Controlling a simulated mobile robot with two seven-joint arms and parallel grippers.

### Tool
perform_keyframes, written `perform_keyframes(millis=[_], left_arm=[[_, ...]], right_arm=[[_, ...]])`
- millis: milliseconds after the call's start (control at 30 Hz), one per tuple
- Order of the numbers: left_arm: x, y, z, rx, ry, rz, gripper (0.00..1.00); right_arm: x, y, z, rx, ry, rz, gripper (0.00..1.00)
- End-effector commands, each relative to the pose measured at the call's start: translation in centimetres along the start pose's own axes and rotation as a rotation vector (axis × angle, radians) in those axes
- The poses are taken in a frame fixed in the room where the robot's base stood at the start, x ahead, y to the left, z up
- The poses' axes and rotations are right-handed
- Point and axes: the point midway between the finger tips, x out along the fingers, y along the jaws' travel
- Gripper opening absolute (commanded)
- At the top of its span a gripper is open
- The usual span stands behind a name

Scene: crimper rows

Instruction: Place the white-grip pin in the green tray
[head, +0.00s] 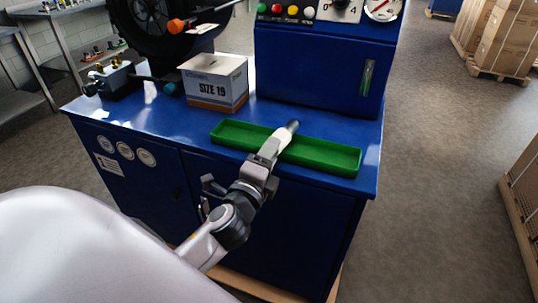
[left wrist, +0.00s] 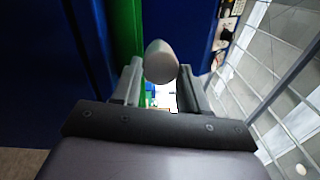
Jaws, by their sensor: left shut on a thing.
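My left gripper (head: 272,150) is shut on the white-grip pin. In the head view the pin's greyish end (head: 292,126) sticks out past the fingertips; the fingers hide the rest. The long, shallow green tray (head: 335,158) lies along the front of the blue machine top. The gripper and pin appear over the tray's middle; their exact height above it is unclear. The tray's green side also shows in the left wrist view (left wrist: 124,30). My right gripper is out of view.
A "SIZE 19" box (head: 215,83) stands behind the tray on the left. The blue control panel housing (head: 322,65) rises behind the tray. A teal-tipped part (head: 169,88) and an orange-tipped part (head: 177,26) are farther left. The blue top (head: 160,120) is clear left of the tray.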

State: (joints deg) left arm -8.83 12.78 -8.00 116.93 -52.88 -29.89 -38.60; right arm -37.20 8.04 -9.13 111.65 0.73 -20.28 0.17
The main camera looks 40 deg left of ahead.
Motion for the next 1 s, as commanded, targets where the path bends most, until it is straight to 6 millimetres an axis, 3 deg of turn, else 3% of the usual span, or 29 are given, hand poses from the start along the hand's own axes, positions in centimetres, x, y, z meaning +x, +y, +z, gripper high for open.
perform_keyframes(millis=[200, 233, 300, 600, 767, 1000], left_arm=[[0.0, 0.7, -0.1, 0.000, -0.001, -0.003, 0.00], [0.0, 0.8, -0.1, 0.000, -0.001, 0.001, 0.50], [0.0, 0.7, -0.1, 0.000, -0.001, 0.001, 0.69], [0.0, 0.6, -0.1, 0.000, 0.000, 0.001, 0.69], [0.0, -0.6, 0.1, 0.000, 0.000, 0.000, 0.69], [-3.9, 0.1, 0.0, -0.002, 0.000, 0.005, 0.69]], right_arm=[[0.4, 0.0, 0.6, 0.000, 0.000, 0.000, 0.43], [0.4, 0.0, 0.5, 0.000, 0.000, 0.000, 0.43], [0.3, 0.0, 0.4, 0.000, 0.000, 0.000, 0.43], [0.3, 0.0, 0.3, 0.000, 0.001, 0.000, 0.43], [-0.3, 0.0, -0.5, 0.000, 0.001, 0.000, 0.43], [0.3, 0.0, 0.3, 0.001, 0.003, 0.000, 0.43]])
